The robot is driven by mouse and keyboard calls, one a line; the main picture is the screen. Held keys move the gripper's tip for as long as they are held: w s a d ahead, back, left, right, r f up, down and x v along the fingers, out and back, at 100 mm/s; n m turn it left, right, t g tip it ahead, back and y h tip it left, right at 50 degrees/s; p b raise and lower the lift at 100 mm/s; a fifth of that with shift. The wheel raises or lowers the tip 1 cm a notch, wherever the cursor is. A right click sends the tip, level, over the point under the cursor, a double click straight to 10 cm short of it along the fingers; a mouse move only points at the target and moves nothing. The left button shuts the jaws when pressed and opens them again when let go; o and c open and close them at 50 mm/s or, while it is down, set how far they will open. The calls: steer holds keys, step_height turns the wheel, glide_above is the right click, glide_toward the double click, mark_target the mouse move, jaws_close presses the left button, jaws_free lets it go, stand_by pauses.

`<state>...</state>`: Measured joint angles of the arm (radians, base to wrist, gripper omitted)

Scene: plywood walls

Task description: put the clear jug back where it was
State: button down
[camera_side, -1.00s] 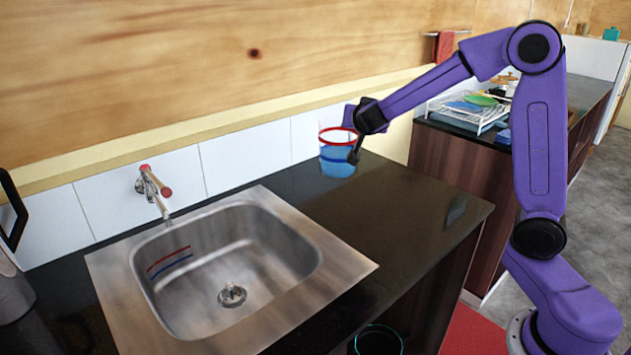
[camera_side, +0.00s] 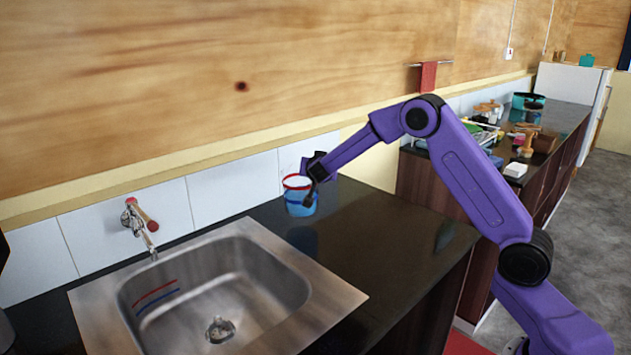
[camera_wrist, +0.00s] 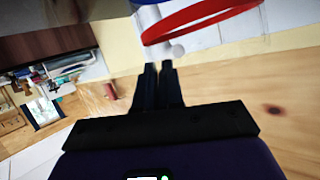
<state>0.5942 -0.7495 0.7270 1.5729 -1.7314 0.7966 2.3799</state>
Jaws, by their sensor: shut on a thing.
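The clear jug (camera_side: 300,200) has a red rim and a blue lower part. It is roughly upright over the dark counter, behind and right of the sink, near the white tiles. My gripper (camera_side: 312,178) is shut on the jug at its right side near the rim. In the wrist view my gripper's fingers (camera_wrist: 158,68) are close together, just below the jug's red rim (camera_wrist: 200,20). Most of the jug is outside the wrist view. A dark reflection lies below the jug, and whether its base touches the counter is hard to tell.
A steel sink (camera_side: 215,285) with a tap (camera_side: 140,217) lies left of the jug. The dark counter (camera_side: 375,235) is bare to the right. Beyond a gap, another counter carries a dish rack and several items. A red towel (camera_side: 428,75) hangs on the wall.

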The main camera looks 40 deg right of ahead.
steer(key=shift+w+f, duration=0.35)
steer(key=shift+f, duration=1.5)
steer(key=c, duration=1.3)
jaws_free()
steer(key=shift+f, duration=0.15)
steer(key=shift+o, duration=0.2)
